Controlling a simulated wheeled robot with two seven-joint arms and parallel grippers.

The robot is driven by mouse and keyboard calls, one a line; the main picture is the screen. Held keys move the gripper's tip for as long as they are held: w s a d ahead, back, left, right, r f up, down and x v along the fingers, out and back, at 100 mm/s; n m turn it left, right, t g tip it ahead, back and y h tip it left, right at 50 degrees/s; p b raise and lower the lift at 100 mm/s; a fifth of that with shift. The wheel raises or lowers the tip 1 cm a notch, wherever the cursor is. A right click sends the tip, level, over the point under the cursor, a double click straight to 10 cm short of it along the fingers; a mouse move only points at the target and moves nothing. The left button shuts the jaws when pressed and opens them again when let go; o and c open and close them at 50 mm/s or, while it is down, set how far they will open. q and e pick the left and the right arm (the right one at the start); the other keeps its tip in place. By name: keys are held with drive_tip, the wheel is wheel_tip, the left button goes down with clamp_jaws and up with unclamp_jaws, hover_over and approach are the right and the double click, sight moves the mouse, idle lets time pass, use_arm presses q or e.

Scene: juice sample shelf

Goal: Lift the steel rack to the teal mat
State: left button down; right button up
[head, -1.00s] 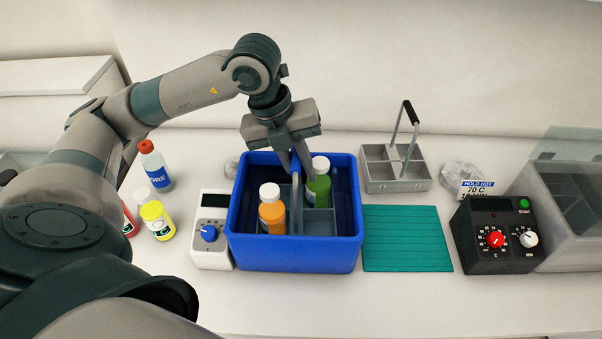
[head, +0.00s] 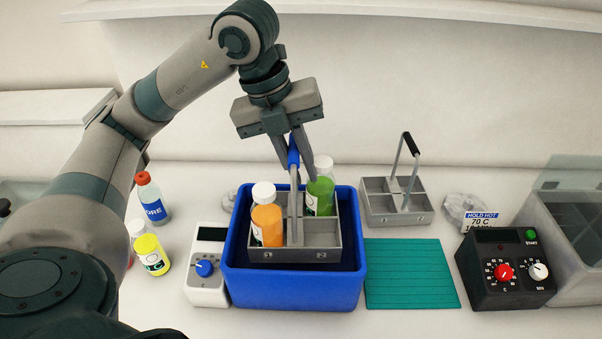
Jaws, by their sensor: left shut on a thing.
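A steel rack (head: 318,240) with a blue-gripped upright handle hangs over the blue tub (head: 290,292), its lower part still within or just above the rim. It carries an orange juice bottle (head: 267,226) and a green juice bottle (head: 320,196), both white-capped. My left gripper (head: 296,165) is shut on the rack's handle, above the tub. The teal mat (head: 410,275) lies flat and empty to the right of the tub. My right gripper is not in view.
A second, empty grey rack (head: 396,205) with a dark-gripped handle stands behind the mat. A black control box (head: 505,270) stands right of the mat. A white device with a blue knob (head: 207,275) and several bottles stand left of the tub.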

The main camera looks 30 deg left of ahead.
use_arm(q)
drive_tip(key=shift+r, duration=0.15)
idle(0.4)
